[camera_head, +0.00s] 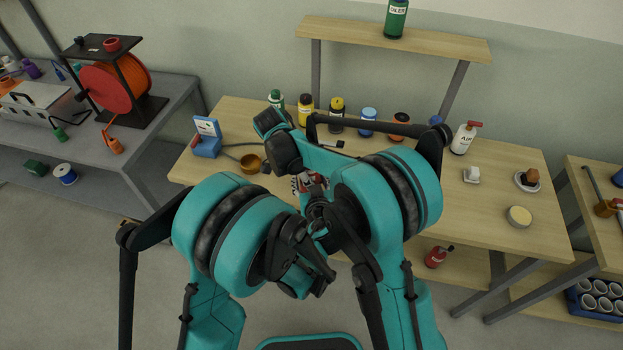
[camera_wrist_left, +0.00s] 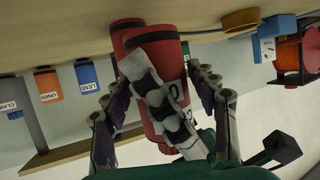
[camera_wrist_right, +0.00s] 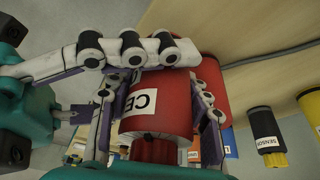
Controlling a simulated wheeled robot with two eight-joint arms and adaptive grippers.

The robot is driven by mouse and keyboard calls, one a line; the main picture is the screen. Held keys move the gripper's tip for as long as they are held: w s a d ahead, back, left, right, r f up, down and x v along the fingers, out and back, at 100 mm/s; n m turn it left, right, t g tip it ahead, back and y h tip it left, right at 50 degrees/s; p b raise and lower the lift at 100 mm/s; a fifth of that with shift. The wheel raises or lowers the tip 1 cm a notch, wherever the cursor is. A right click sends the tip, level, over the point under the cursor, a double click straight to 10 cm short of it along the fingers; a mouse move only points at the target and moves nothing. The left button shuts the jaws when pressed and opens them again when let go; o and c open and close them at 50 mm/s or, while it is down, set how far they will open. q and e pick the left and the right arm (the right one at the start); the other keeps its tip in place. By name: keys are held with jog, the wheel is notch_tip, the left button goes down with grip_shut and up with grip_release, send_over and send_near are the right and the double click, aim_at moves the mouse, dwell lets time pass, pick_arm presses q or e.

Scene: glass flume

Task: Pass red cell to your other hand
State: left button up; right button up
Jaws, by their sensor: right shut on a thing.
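The red cell (camera_wrist_right: 165,120) is a red cylinder with a white label, held in my right gripper (camera_wrist_right: 153,85). In the left wrist view the red cell (camera_wrist_left: 170,58) has a dark band near one end, and a pale finger of my right gripper lies across it. My left gripper (camera_wrist_left: 153,78) is open, its two fingers on either side of the cell. A finger of the left gripper crosses the upper part of the right wrist view. In the head view only a small part of the cell (camera_head: 313,182) shows between my arms; the rest is hidden.
My arms meet over the front of the wooden workbench (camera_head: 490,220). A red cable reel (camera_head: 105,88) stands on the left bench.

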dwell(0.3)
pick_arm(q)
jog(key=a+v, duration=0.1)
jog(key=v, duration=1.1)
jog(key=s+a+r+g+y, duration=0.15)
jog(key=a+g, duration=0.35)
jog(key=a, duration=1)
jog(key=s+a+r+m+g+h, duration=0.1)
jog(key=s+a+r+h, duration=0.1)
jog(key=s+a, duration=0.4)
jog(key=shift+s+a+r+h, duration=0.4)
jog(key=shift+s+r, duration=0.2)
jog(key=shift+s, duration=0.6)
